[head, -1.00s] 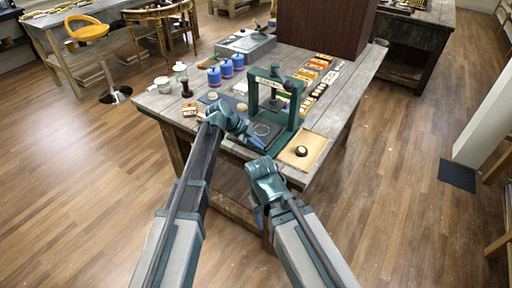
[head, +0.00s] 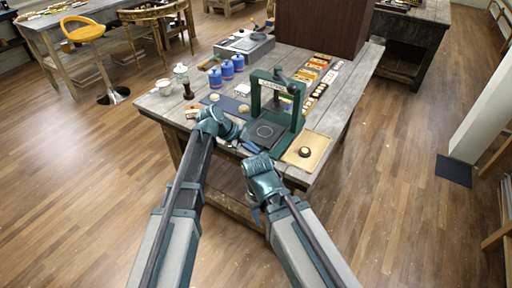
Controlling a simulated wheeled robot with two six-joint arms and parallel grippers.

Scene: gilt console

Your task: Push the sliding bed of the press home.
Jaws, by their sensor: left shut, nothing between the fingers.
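The press (head: 254,93) is a dark green upright frame on the grey wooden table. Its sliding bed (head: 266,131) is a dark plate with a ring mark, and it sticks out at the near side of the frame. My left gripper (head: 249,147) is shut and empty, low at the near left edge of the bed. Whether it touches the bed I cannot tell. My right gripper (head: 256,214) hangs in front of the table's near edge, pointing down, clear of the press; its fingers are small and partly hidden by its own wrist.
A tan board (head: 314,146) with a dark round knob (head: 304,152) lies right of the press. Blue canisters (head: 227,69), jars and a dark mat (head: 222,103) stand left of it. Rows of small blocks (head: 317,68) lie behind right.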

